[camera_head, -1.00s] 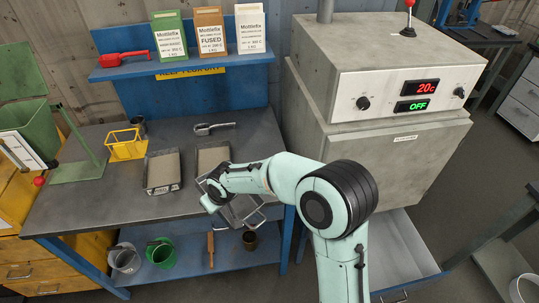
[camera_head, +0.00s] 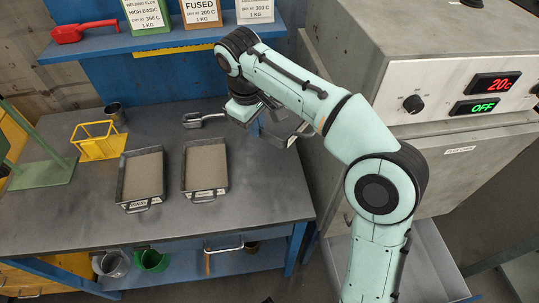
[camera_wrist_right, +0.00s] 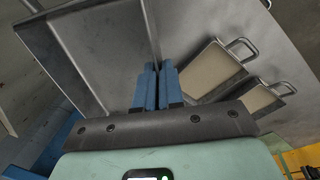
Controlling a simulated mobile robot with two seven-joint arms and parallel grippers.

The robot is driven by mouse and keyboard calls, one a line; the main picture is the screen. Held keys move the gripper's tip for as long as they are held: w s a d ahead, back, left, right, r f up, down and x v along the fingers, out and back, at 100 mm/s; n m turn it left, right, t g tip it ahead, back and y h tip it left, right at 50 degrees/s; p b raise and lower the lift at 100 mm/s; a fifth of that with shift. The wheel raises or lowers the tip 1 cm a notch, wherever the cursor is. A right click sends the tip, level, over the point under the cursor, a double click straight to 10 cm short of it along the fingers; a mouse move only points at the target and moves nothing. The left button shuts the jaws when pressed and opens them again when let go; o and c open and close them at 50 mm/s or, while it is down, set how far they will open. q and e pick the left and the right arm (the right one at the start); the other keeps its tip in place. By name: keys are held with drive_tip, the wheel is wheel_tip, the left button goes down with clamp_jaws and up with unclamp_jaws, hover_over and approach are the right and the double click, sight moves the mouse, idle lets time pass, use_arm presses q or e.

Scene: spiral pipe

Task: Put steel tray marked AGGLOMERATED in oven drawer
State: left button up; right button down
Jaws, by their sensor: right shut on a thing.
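My right gripper (camera_head: 258,108) is near the back right of the bench, and its fingers (camera_wrist_right: 157,85) are shut on the edge of a steel tray (camera_wrist_right: 85,50). In the head view this tray (camera_head: 290,132) is partly hidden behind my arm; its marking is not visible. Two more steel trays, a left one (camera_head: 122,183) and a right one (camera_head: 184,172), stand on the bench with pale grain inside; their labels are too small to read. The oven (camera_head: 440,78) is at right, and an open pale drawer (camera_head: 432,262) shows below it, partly behind my arm. My left gripper is not seen.
The bench (camera_head: 70,225) is clear at its front. A steel scoop (camera_head: 203,119), yellow wire frame (camera_head: 98,143) and dark cup (camera_head: 116,112) stand toward the back. The oven's side is close to my arm.

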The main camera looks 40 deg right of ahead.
drive_tip(key=shift+s+d, duration=0.1)
drive_tip(key=shift+d, duration=0.05)
wheel_tip(320, 180, down, 15)
drive_tip(key=b, duration=0.4)
drive_tip(key=shift+s+r, duration=0.1)
drive_tip(key=shift+r, duration=0.05)
drive_tip(key=shift+f+b, duration=0.35)
drive_tip(key=shift+f, duration=2.05)
drive_tip(key=c, duration=1.6)
unclamp_jaws()
drive_tip(key=shift+f, duration=0.15)
drive_tip(key=o, duration=0.3)
drive_tip(key=shift+o, duration=0.2)
wheel_tip(320, 180, up, 12)
drive_tip(key=a+p, duration=0.2)
drive_tip(key=shift+s, duration=0.3)
